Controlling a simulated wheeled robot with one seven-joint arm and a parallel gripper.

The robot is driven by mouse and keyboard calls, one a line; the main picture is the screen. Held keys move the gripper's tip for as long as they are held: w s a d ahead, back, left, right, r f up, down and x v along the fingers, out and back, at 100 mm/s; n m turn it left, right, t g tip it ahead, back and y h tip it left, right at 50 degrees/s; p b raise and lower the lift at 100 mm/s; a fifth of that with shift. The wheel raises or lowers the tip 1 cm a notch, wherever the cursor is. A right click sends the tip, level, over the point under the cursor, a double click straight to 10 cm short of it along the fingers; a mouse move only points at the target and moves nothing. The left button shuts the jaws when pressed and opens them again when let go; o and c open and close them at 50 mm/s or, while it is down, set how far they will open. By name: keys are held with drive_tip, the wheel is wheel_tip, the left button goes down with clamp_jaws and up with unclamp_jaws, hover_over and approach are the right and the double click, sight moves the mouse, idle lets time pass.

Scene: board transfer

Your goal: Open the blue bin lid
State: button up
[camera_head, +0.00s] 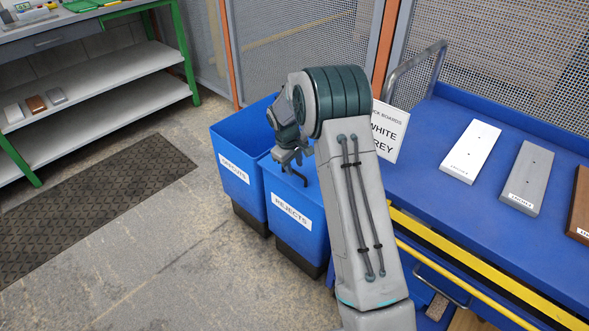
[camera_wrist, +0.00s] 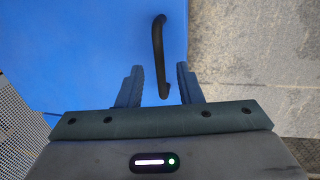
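The blue bin marked REJECTS (camera_head: 293,225) stands on the floor in the middle of the head view. Its blue lid (camera_wrist: 70,45) fills the left of the wrist view and looks shut. A black bar handle (camera_wrist: 157,40) sits near the lid's edge. My gripper (camera_wrist: 159,68) is open, with one finger on each side of the handle's near end. No finger clearly touches the handle. In the head view my gripper (camera_head: 290,160) is over the bin's top, and my arm hides the bin's right side.
A second blue bin (camera_head: 235,165) stands directly left. A blue cart (camera_head: 440,130) with a yellow edge bar, a sign (camera_head: 390,132) and several boards is close on the right. Mesh panels stand behind. A dark mat (camera_head: 100,190) and open floor lie left.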

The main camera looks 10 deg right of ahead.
drive_tip(key=shift+w+d+f, duration=0.1)
drive_tip(key=shift+f, duration=0.7)
clamp_jaws()
drive_tip(key=shift+r, duration=0.1)
